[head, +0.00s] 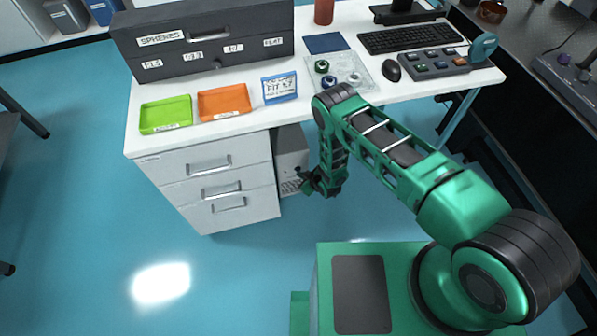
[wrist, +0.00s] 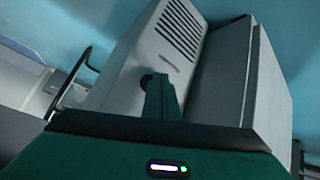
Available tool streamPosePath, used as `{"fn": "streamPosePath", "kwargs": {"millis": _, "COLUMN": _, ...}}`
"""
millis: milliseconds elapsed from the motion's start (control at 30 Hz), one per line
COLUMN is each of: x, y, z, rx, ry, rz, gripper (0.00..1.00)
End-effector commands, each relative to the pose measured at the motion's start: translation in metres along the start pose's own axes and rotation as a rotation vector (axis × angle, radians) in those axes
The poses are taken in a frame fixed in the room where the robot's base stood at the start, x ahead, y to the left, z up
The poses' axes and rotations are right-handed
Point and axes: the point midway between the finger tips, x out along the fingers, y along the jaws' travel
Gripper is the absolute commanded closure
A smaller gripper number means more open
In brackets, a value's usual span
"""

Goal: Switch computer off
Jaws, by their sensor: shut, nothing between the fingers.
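The computer is a grey tower (head: 291,150) standing on the floor under the desk, just right of the white drawer unit. My gripper (head: 304,181) is low in front of it, and my forearm hides part of the tower. In the wrist view the computer's front (wrist: 150,62) is pale grey with dark vent slots, seen tilted and close. A round dark button (wrist: 147,79) shows on it, partly behind the fingers. My gripper, also in the wrist view (wrist: 158,80), is shut and empty, its tips at or very near the button. I cannot tell whether they touch.
The white drawer unit (head: 215,190) stands left of the tower. The desktop (head: 230,130) above holds green (head: 165,115) and orange (head: 224,101) trays, a keyboard (head: 405,38), a mouse (head: 391,68) and a button box (head: 433,61). The blue floor in front is clear.

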Motion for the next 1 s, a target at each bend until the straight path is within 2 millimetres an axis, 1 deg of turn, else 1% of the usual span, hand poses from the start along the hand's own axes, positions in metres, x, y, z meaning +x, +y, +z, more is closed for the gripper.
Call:
{"fn": "streamPosePath", "kwargs": {"millis": 367, "x": -0.003, "y": -0.003, "z": 0.002, "rx": 0.0, "ry": 0.0, "rz": -0.001, "gripper": 1.0}}
{"fn": "streamPosePath", "kwargs": {"millis": 1000, "x": -0.039, "y": -0.03, "z": 0.029, "rx": -0.001, "ry": -0.002, "rz": -0.002, "gripper": 1.0}}
